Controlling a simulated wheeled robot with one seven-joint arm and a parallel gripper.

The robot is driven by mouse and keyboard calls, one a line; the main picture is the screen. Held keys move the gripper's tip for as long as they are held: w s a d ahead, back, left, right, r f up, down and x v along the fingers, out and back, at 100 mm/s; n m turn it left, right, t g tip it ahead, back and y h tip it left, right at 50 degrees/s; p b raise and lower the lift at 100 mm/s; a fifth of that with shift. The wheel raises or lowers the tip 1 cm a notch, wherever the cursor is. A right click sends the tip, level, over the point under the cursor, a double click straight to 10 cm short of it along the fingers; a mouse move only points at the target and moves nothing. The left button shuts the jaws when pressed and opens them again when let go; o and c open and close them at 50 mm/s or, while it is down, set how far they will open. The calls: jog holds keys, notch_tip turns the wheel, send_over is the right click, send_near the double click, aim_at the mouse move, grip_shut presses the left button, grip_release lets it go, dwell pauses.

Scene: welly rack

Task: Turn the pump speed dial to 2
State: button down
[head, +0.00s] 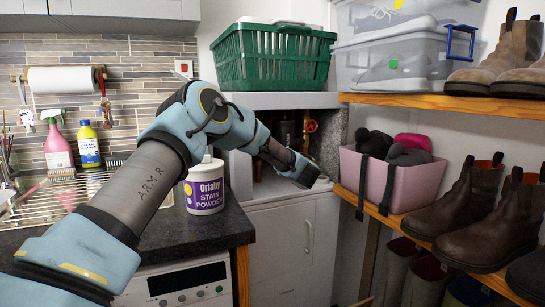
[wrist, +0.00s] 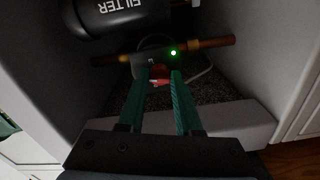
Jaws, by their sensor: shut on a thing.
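In the wrist view, the pump (wrist: 138,66) is a dark body on a copper pipe, with a small green light (wrist: 173,53) at its right. My gripper (wrist: 160,74) has its two green fingers reaching to the front of the pump. They are shut on a small red part there, which appears to be the pump speed dial (wrist: 160,71). The fingers cover much of it, and its numbers and pointer cannot be read. In the head view, my arm reaches into the recess, and its dark wrist hides the pump and dial.
The copper pipe (wrist: 215,43) crosses behind the fingers, and pale walls close in both sides. In the head view, a stain powder tub (head: 205,188) stands beside my arm, and a pink bin (head: 397,182) is to the right.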

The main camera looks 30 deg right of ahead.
jog(key=shift+m, duration=0.6)
jog(key=c, duration=0.6)
grip_release()
jog(key=shift+s, duration=0.15)
jog(key=s+a+b, duration=0.1)
jog(key=s+b, duration=0.1)
jog(key=s, duration=0.8)
jog(key=shift+s+a+b, duration=0.15)
jog(key=shift+s+b, duration=0.1)
jog(key=shift+b, duration=0.1)
